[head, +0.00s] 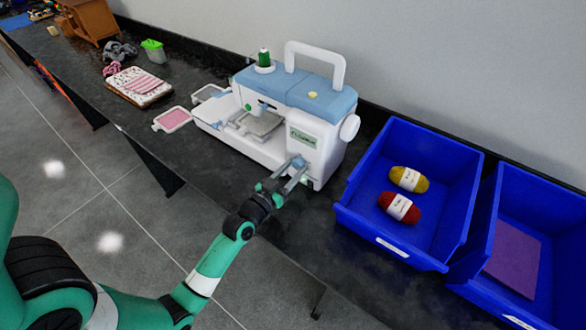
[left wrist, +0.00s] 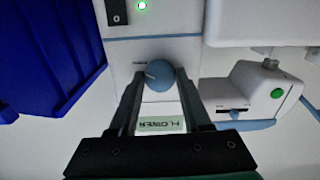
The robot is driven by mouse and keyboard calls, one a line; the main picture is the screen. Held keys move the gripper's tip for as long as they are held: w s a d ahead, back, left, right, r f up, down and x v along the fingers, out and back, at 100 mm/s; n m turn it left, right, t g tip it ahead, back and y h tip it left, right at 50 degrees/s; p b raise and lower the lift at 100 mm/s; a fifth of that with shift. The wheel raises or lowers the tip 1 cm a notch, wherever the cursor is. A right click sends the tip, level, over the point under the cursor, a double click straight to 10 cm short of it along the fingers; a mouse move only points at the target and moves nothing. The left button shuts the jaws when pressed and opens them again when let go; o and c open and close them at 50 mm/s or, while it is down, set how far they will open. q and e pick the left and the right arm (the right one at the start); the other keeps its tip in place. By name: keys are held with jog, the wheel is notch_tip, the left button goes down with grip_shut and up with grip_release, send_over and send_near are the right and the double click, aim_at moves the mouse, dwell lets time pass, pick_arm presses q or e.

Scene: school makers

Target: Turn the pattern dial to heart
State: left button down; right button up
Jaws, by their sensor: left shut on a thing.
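The white and blue sewing machine (head: 296,120) stands on the dark counter. My left gripper (head: 294,172) reaches in from the front and is shut on the dial. In the left wrist view, the two fingers hold the blue dial (left wrist: 161,84) from either side. A pale pointer mark on the dial points to the left there. I cannot make out a heart symbol. My right gripper is not in view.
A blue bin (head: 413,160) with yellow yarn (head: 409,179) and red yarn (head: 400,207) stands right of the machine. Another blue bin (head: 478,283) holds a purple sheet. A green light (left wrist: 142,6) glows.

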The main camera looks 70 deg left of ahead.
pick_arm(q)
jog(key=shift+n, duration=0.3)
jog(key=n+p, duration=0.2)
jog(key=n, duration=0.3)
jog(key=shift+r, duration=0.1)
jog(key=n, duration=0.5)
jog(key=shift+n+p, duration=0.4)
jog(key=shift+c, duration=1.8)
grip_release()
jog(key=shift+d, duration=0.1)
